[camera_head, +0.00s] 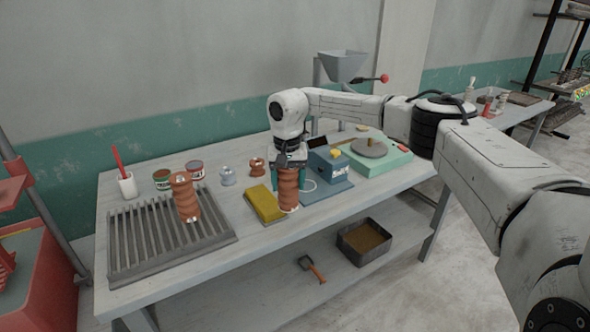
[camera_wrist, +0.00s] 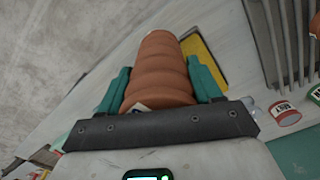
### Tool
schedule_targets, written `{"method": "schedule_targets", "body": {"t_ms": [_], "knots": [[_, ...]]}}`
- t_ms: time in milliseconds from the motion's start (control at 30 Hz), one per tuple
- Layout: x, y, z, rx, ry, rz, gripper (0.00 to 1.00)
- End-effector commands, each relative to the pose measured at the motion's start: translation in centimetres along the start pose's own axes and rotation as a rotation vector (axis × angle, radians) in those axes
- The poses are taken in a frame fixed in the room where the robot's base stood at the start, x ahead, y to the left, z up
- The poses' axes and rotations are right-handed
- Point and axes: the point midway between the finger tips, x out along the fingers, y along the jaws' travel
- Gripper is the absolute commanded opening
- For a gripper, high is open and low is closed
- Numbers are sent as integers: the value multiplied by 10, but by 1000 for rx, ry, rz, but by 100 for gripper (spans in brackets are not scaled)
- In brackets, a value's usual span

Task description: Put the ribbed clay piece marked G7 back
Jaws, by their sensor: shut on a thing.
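A ribbed brown clay piece (camera_head: 288,190) stands upright near the table's front edge, between the jaws of my gripper (camera_head: 290,178). In the wrist view the ribbed piece (camera_wrist: 158,68) sits between the two teal fingers of my gripper (camera_wrist: 160,92), which are shut on it. A pale label shows partly at its lower end in the wrist view; its marking is not readable. Another ribbed brown clay piece (camera_head: 184,198) stands on the slatted grey rack (camera_head: 140,245) at the left. I cannot read which piece is G7.
A yellow sponge-like block (camera_head: 264,203) lies just left of the held piece. A blue-grey device (camera_head: 328,166) and a green turntable unit (camera_head: 385,160) stand to the right. Tins (camera_head: 161,179), small jars (camera_head: 227,176) and a white cup (camera_head: 127,186) line the back.

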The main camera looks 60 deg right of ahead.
Motion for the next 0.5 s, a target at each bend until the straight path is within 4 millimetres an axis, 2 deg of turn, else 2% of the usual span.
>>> {"method": "schedule_targets", "body": {"t_ms": [167,500], "knots": [[22,-27,42,-123,-4,-2,8],[94,-114,177,-524,-5,-2,8]]}}
